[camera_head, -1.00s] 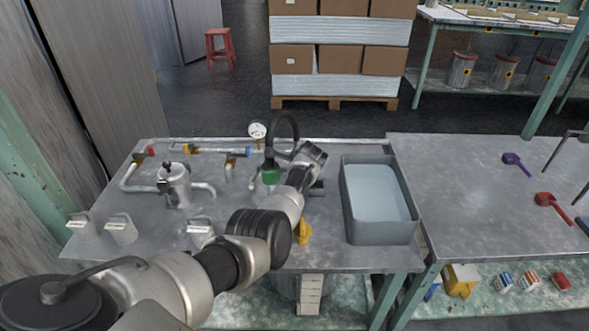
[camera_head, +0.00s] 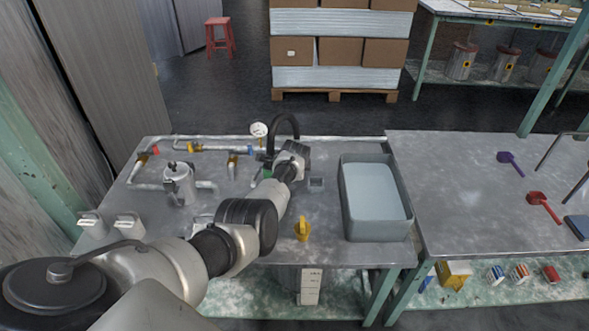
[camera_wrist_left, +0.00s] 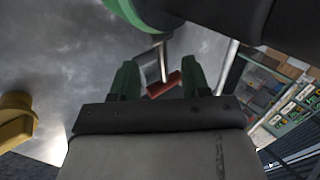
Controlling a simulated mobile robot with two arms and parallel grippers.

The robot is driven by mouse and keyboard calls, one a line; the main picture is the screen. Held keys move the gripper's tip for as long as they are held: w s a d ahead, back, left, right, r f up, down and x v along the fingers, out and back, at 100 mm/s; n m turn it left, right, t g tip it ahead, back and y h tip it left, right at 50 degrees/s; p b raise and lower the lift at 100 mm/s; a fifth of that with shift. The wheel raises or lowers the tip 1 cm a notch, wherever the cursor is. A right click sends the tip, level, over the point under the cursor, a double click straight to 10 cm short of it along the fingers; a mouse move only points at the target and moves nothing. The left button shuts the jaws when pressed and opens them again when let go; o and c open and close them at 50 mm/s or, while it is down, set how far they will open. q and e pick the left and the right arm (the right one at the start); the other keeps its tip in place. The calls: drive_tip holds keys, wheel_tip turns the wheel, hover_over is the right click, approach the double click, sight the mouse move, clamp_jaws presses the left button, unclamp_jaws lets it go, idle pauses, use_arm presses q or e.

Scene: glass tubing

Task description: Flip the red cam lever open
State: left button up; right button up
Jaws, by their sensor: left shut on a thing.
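A small red lever (camera_wrist_left: 163,86) shows in the left wrist view between the green fingertips of my left gripper (camera_wrist_left: 160,80). The gripper is shut on it, with a metal piece just beyond. Part of a green round fitting (camera_wrist_left: 150,12) is at the top of that view. My right gripper is not in view.
A grey tub (camera_head: 348,220) stands right of my arm. A yellow knob (camera_head: 302,228) is near the front edge. Pipework with a metal pot (camera_head: 179,184) and a gauge (camera_head: 259,130) is to the left and back. A red-headed tool (camera_head: 537,198) lies on the right table.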

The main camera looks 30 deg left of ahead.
use_arm(q)
drive_tip(key=shift+w+r, duration=0.15)
drive_tip(key=shift+r, duration=0.05)
drive_tip(key=o, duration=0.9)
drive_tip(key=shift+d+f, duration=0.1)
drive_tip(key=shift+f, duration=0.1)
drive_tip(key=shift+o, duration=0.2)
drive_tip(key=p+v, duration=0.5)
drive_tip(key=v, duration=0.5)
drive_tip(key=shift+r, duration=0.35)
drive_tip(key=shift+d, duration=0.1)
